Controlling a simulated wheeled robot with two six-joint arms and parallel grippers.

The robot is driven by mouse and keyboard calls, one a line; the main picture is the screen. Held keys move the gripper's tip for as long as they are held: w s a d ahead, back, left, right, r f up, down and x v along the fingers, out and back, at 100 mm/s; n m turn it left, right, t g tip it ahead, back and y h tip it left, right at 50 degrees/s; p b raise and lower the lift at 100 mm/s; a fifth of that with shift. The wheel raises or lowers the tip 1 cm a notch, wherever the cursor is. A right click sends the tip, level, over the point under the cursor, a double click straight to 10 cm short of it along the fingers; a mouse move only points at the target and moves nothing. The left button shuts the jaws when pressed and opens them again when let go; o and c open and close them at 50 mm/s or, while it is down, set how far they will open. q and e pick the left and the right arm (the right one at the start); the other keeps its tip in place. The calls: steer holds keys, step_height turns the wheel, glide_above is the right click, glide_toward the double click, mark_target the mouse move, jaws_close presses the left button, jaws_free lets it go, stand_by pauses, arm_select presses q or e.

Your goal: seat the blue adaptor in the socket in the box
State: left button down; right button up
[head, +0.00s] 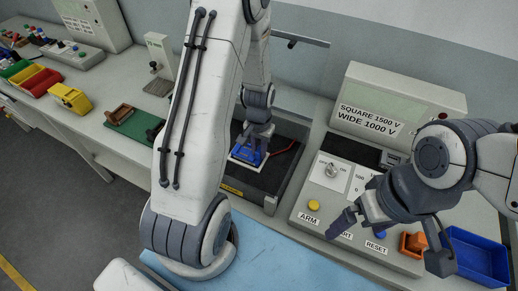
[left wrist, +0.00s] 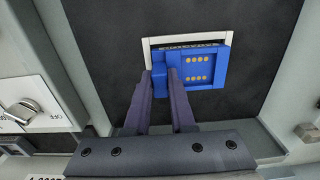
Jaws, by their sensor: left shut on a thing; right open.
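The blue adaptor (left wrist: 208,72) shows two rows of gold contacts in the left wrist view. My left gripper (left wrist: 164,78) is shut on its left part. In the head view the adaptor (head: 250,156) is inside the dark-floored box (head: 228,188), below my left gripper (head: 257,138). The white-framed socket (left wrist: 186,38) is largely hidden behind the adaptor. In the left wrist view the adaptor sits lower than the frame, with the frame's top and upper left edge showing. I cannot tell whether they touch. My right gripper (head: 388,244) is open and empty over the control panel.
A blue bin (head: 478,258) and a small orange bin (head: 413,244) stand at the right. A red lead (head: 284,149) lies in the box. My left arm hides the bench's middle.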

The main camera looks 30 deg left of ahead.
arm_select(q)
steer(key=c, duration=0.8)
jaws_free()
steer(key=shift+f, duration=0.25)
steer(key=shift+o, duration=0.2)
step_height(320, 180, up, 12)
steer(key=b, duration=0.1)
steer(key=s+d+r+m, duration=0.2)
steer(key=s+d, duration=0.1)
steer(key=d, duration=0.3)
steer(key=s+d+r+m, duration=0.1)
steer(key=s+d+r, duration=0.15)
steer(key=d, duration=0.35)
steer(key=s+d+r+m, duration=0.1)
steer(key=s+d+m, duration=0.1)
steer(key=s+d, duration=0.2)
steer(key=s+d+r+m+h, duration=0.1)
steer(key=s+d+r+m, duration=0.1)
steer(key=s, duration=0.8)
steer(key=d+m, duration=0.1)
steer(key=d, duration=0.1)
steer(key=shift+d, duration=0.35)
